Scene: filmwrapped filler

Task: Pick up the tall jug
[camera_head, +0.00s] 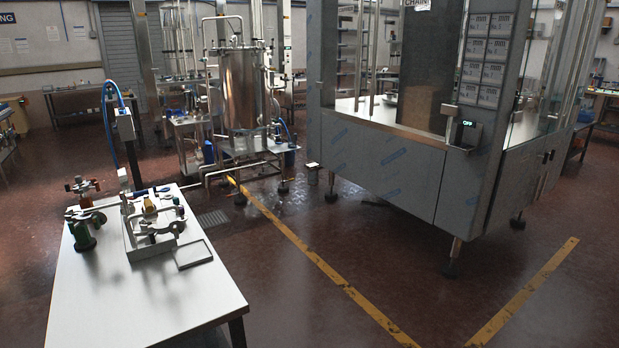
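I cannot make out a tall jug for certain in the head view. A white table (140,305) stands at the lower left. On its far part is a light grey tray (135,240) holding small metal fittings and a yellowish piece (149,205). A dark green upright item (82,236) with a metal fitting on top stands left of the tray. A red-brown item (84,195) is behind it. Neither of my grippers shows in this view.
A steel tank (245,90) on a pipe frame stands behind the table. A large film-wrapped machine (385,165) fills the right. Yellow floor lines (310,255) cross the open dark red floor between table and machine. A blue-hosed post (126,125) rises behind the table.

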